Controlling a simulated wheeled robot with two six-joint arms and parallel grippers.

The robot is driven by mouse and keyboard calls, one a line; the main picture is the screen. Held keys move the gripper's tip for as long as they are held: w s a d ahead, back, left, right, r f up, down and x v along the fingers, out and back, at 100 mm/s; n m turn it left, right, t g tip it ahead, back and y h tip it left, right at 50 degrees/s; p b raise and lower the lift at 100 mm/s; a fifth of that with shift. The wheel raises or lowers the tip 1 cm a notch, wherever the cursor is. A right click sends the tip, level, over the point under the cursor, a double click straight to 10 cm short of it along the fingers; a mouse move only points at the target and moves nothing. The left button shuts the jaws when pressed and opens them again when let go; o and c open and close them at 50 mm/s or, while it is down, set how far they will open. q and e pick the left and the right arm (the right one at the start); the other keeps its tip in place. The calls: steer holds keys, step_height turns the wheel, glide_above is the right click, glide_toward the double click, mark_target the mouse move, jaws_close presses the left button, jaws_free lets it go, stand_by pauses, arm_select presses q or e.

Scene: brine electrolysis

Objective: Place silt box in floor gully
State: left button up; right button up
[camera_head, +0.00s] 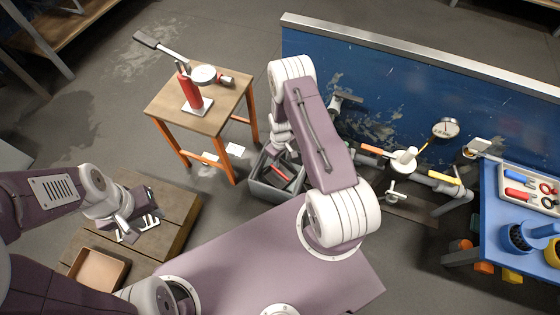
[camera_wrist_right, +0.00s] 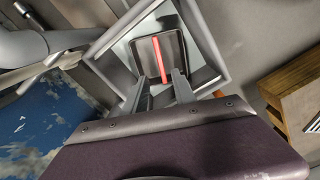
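The silt box (camera_wrist_right: 172,38) is a dark open box with a red bar handle, seen in the right wrist view. In the head view the silt box (camera_head: 272,180) sits within the grey rim of the floor gully (camera_head: 262,192). The gully's square rim (camera_wrist_right: 118,82) surrounds it in the wrist view. I cannot tell whether the box rests on the bottom. My right gripper (camera_wrist_right: 161,76) is open just above, its fingers on either side of the handle's near end and apart from it. My left gripper (camera_head: 142,218) is over a wooden platform; its fingers are unclear.
The wooden platform (camera_head: 183,212) carries a brown tray (camera_head: 97,270) and a pale slotted piece under my left gripper. A small table (camera_head: 220,115) with a red lever tool stands behind the gully. Pipes and a blue panel (camera_head: 400,95) are right; a blue bench (camera_head: 500,225) is far right.

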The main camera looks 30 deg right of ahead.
step_height(320, 180, up, 11)
steer(key=a+m, duration=0.1)
steer(key=a, duration=0.1)
steer(key=s+a+r+m+t, duration=0.1)
steer(key=s+a+r+m, duration=0.15)
steer(key=s+r, duration=0.5)
steer(key=s+a+r+m, duration=0.1)
steer(key=s+a+r, duration=0.3)
steer(key=r, duration=0.6)
step_height(320, 180, up, 40)
steer(key=s+p, duration=0.1)
steer(key=p, duration=3.9)
steer(key=shift+d+n, duration=0.35)
steer(key=shift+d, duration=0.1)
steer(key=shift+s+r, duration=0.1)
